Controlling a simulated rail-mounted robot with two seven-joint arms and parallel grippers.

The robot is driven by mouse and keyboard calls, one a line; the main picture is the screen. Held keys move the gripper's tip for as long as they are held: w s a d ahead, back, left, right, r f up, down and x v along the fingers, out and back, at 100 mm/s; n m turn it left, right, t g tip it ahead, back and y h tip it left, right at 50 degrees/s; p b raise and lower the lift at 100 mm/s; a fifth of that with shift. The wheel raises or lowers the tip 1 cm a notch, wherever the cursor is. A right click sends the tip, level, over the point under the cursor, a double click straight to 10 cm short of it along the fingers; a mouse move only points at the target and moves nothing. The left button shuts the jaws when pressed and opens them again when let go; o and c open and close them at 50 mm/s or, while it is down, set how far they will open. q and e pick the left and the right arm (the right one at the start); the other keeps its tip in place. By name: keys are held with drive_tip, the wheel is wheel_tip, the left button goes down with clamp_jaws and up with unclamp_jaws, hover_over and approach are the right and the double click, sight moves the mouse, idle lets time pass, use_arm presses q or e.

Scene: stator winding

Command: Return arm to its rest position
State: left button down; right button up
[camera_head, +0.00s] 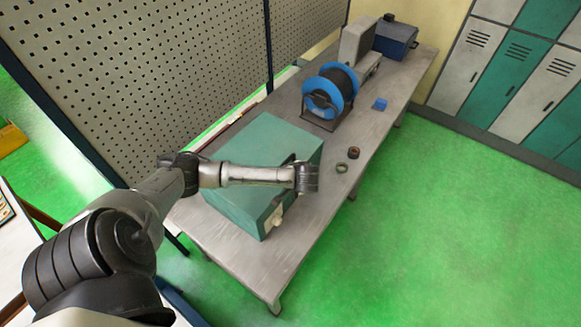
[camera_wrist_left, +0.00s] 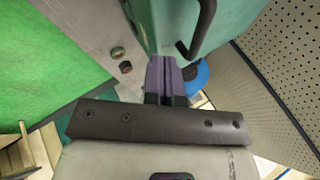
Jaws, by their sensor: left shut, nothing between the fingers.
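My left arm reaches in from the left over a green box (camera_head: 262,142) on the workbench. Its wrist end is above the box's right side in the head view, where the fingers cannot be made out. In the left wrist view my left gripper (camera_wrist_left: 164,72) has its fingers together and empty. The green box (camera_wrist_left: 165,22) and its black handle (camera_wrist_left: 207,18) are close in front of the fingers; I cannot tell whether they touch. My right arm and gripper are not in view.
The grey workbench (camera_head: 275,262) holds a blue-and-black spool (camera_head: 318,92), a small blue block (camera_head: 380,104), a dark ring (camera_head: 353,153) and a greenish ring (camera_head: 341,168). A perforated panel (camera_head: 140,65) stands along the left. Green floor to the right is clear.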

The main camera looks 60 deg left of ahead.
use_arm(q)
drive_tip(key=shift+d+r+p, duration=0.4)
drive_tip(key=shift+d+p, duration=0.15)
drive_tip(key=shift+d, duration=0.35)
drive_tip(key=shift+d+r+p, duration=0.4)
drive_tip(key=shift+d+p, duration=0.1)
drive_tip(key=shift+d, duration=0.35)
drive_tip(key=w+d+r+m+t+h, duration=0.1)
drive_tip(key=w+d+r+m+t, duration=0.3)
drive_tip(key=d+r+m, duration=0.35)
drive_tip(key=s+d+r+t+h, duration=0.25)
drive_tip(key=s+d+r, duration=0.2)
drive_tip(key=d, duration=0.45)
drive_tip(key=s+d+f+n+g+h, duration=0.2)
drive_tip(key=s+d+f, duration=0.1)
drive_tip(key=s, duration=0.8)
drive_tip(key=s+d+f+n+g+h, duration=0.1)
drive_tip(key=s+d+f+n+g, duration=0.1)
drive_tip(key=s+f, duration=0.4)
drive_tip(key=s+d, duration=0.1)
drive_tip(key=s, duration=0.3)
drive_tip(key=shift+s+d+f+g+h, duration=0.2)
drive_tip(key=shift+s+f+g+h, duration=0.05)
drive_tip(key=shift+s+g+h, duration=0.15)
drive_tip(key=shift+s, duration=0.1)
